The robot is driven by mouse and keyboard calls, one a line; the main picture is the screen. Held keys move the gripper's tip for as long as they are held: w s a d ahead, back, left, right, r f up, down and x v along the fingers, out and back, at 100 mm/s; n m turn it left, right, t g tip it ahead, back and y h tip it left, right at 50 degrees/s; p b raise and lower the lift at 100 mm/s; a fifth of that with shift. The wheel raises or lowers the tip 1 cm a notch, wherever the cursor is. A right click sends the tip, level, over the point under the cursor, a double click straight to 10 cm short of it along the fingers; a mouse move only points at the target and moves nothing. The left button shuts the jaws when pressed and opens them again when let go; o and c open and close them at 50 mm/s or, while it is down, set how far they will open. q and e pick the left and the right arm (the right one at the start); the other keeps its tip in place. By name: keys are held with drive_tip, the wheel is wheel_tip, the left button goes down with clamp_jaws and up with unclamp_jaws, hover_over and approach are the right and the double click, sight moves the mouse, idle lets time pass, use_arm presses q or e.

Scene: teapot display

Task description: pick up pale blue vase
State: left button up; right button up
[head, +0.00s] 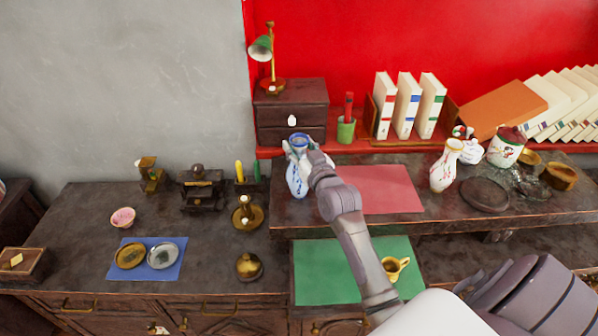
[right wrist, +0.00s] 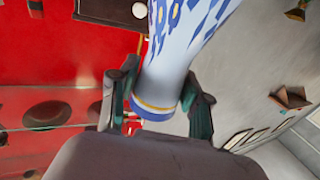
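The pale blue vase (head: 297,181) has blue markings and stands upright at the left end of the raised dark shelf (head: 290,217). My right gripper (head: 301,147) reaches it from the front right and is at its neck, just below the blue rim. In the right wrist view, the vase (right wrist: 180,62) with its brown-banded rim lies between the two dark green fingers of the gripper (right wrist: 160,92). The fingers appear to touch the neck on both sides. I cannot tell whether the base rests on the shelf. My left gripper is not in view.
A dark drawer box (head: 291,95) with a green lamp (head: 262,50) stands behind the vase. A green cup (head: 346,130) stands to the right. A white vase (head: 445,166) stands farther right, past a bare red mat (head: 385,188). The lower counter holds several small brass items.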

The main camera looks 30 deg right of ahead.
clamp_jaws()
drive_tip(key=shift+r, duration=0.15)
